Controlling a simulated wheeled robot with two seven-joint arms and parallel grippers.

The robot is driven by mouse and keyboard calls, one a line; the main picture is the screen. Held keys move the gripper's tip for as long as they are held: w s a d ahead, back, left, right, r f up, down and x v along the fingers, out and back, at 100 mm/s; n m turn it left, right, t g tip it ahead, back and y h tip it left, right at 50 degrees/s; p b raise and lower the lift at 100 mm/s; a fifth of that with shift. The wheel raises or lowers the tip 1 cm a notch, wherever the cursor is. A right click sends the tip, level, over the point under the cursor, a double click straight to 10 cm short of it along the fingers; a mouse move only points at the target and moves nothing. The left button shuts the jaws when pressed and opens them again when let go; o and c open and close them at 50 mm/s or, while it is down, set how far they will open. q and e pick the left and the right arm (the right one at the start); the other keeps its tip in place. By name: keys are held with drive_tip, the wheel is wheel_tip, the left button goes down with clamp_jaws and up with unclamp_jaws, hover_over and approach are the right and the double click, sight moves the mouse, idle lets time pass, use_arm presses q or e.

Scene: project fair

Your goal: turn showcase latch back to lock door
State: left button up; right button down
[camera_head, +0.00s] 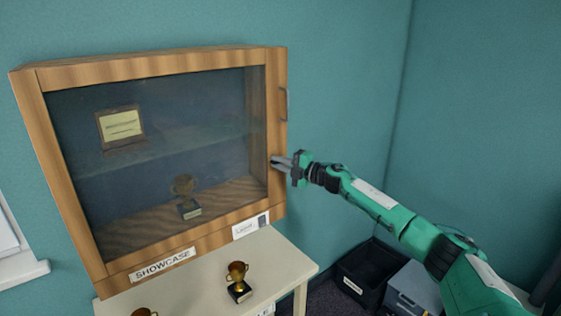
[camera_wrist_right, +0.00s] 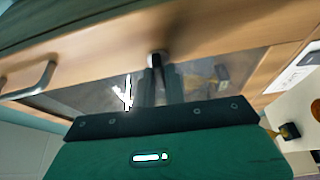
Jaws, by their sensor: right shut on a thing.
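The showcase (camera_head: 150,262) is a wooden wall cabinet with a glass door (camera_head: 85,190), which looks closed. A plaque and a trophy stand behind the glass. My right gripper (camera_head: 276,162) is at the right side of the door frame, below the metal handle (camera_head: 284,104). In the right wrist view its fingers (camera_wrist_right: 158,72) are shut on the small latch (camera_wrist_right: 156,56) on the wooden frame. The latch is mostly hidden between the fingers, so its turn angle cannot be told. My left gripper is out of view.
A pale table (camera_head: 285,262) stands below the showcase, with a gold trophy (camera_head: 237,276) on it and part of another at the bottom edge. A black bin (camera_head: 362,272) and a grey box (camera_head: 412,287) sit on the floor at right. The wall right of the showcase is clear.

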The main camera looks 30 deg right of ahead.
drive_tip(key=shift+d+r+n, duration=0.1)
drive_tip(key=shift+r+n, duration=0.05)
drive_tip(key=shift+n, duration=0.25)
drive_tip(key=c, duration=1.5)
unclamp_jaws()
drive_tip(key=shift+w, duration=0.1)
drive_tip(key=shift+b+v, duration=3.35)
drive_tip(key=shift+v, duration=3.5)
